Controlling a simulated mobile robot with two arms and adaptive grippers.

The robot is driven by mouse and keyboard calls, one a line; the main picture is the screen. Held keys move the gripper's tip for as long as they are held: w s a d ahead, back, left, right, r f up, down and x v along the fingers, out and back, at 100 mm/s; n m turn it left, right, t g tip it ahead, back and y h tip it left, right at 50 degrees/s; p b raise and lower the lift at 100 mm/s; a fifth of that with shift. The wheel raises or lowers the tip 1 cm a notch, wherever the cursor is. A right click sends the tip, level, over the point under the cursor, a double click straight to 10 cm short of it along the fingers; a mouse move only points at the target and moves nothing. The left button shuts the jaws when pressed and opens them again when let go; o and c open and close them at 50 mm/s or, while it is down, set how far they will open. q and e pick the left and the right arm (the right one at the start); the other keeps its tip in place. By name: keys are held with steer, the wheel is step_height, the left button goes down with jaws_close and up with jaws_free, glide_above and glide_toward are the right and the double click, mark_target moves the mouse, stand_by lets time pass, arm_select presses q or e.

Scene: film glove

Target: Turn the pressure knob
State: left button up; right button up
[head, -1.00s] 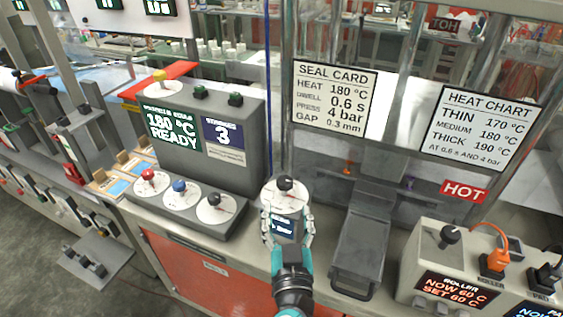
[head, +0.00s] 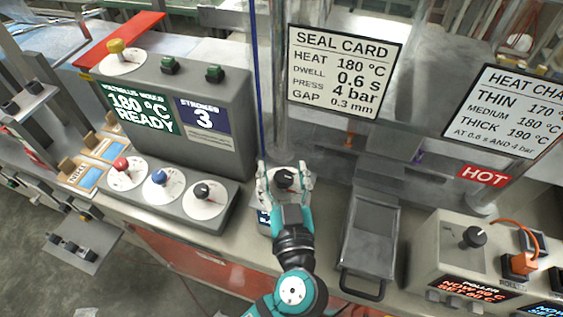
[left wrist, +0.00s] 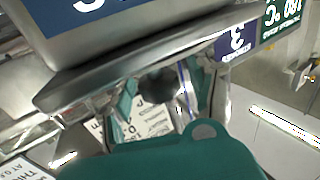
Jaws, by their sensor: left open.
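A black knob (head: 285,179) on a round white dial tops a small box with a blue display (head: 264,218), in the lower middle of the head view. The arm hides most of this box and its display. My left gripper (head: 284,174) is open, with one finger on each side of the knob. I cannot tell whether the fingers touch it. In the left wrist view a dark, blurred knob (left wrist: 157,86) shows between the two fingers. My right gripper is not in view.
Left of the box, a grey console (head: 185,120) carries red, blue and black knobs in front. A grey tray with a handle (head: 370,245) is right of the box. The seal card (head: 345,70) hangs behind. A roller controller (head: 465,255) stands at the right.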

arm_select(q)
steer(key=shift+s, duration=0.15)
steer(key=shift+c, duration=0.8)
jaws_close()
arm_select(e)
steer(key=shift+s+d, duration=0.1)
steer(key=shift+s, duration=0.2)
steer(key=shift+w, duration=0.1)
arm_select(q)
steer(key=shift+f+m+h, duration=0.1)
steer(key=shift+m+h, duration=0.3)
steer(key=shift+h, duration=0.3)
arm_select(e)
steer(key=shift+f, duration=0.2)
